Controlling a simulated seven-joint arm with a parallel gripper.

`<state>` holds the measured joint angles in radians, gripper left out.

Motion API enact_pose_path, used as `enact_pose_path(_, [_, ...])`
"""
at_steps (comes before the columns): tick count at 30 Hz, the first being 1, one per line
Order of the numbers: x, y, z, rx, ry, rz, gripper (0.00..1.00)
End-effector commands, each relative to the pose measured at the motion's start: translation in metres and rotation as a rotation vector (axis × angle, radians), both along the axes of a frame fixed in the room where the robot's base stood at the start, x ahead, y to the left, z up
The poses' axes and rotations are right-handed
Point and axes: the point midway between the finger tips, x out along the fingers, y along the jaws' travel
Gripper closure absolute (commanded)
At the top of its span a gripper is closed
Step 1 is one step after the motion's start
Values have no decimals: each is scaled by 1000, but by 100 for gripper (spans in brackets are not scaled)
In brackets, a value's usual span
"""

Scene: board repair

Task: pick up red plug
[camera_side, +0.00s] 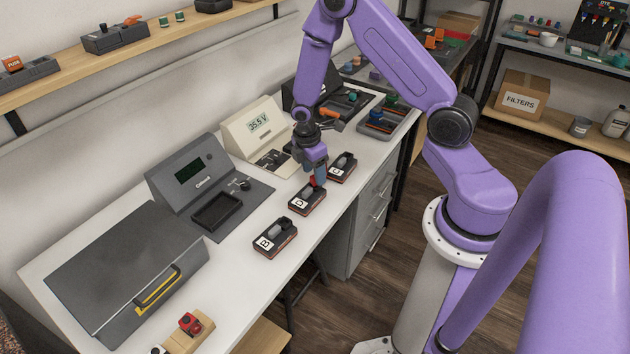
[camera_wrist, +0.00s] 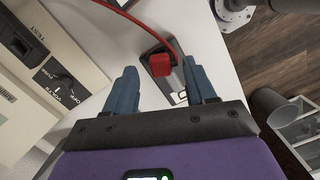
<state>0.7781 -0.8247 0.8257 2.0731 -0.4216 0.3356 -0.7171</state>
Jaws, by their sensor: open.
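The red plug (camera_wrist: 160,65) sits on a dark module with a white label (camera_wrist: 183,97), in the middle of the wrist view. In the side view a bit of the red plug (camera_side: 312,181) shows above the middle labelled module (camera_side: 306,203), mostly hidden by my gripper (camera_side: 317,178). In the wrist view my gripper (camera_wrist: 160,72) is open, with one blue finger on each side of the plug. The right finger looks closer to the plug than the left one. I cannot tell whether either touches it.
Similar modules stand in front (camera_side: 274,238) and behind (camera_side: 341,167). A red cable (camera_wrist: 140,20) arcs over near the plug. A cream meter (camera_side: 258,130) and grey unit (camera_side: 195,180) line the bench's wall side. A grey case (camera_side: 125,265) and wooden block with a red part (camera_side: 190,323) lie nearer.

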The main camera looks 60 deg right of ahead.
Motion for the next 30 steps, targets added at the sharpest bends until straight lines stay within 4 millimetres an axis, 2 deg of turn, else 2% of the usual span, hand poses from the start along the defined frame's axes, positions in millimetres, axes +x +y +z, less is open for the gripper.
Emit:
enact_pose_path(5, [-1, -2, -14, -1, 0, 0, 45])
enact_pose_path(13, [-1, -2, -16, 0, -1, 0, 45])
enact_pose_path(14, [-1, -2, -16, 0, -1, 0, 48])
enact_pose_path(18, [-1, -2, -16, 0, -1, 0, 94])
enact_pose_path(19, [-1, -2, -16, 0, -1, 0, 100])
enact_pose_path(30, [-1, -2, -14, 0, -1, -1, 100])
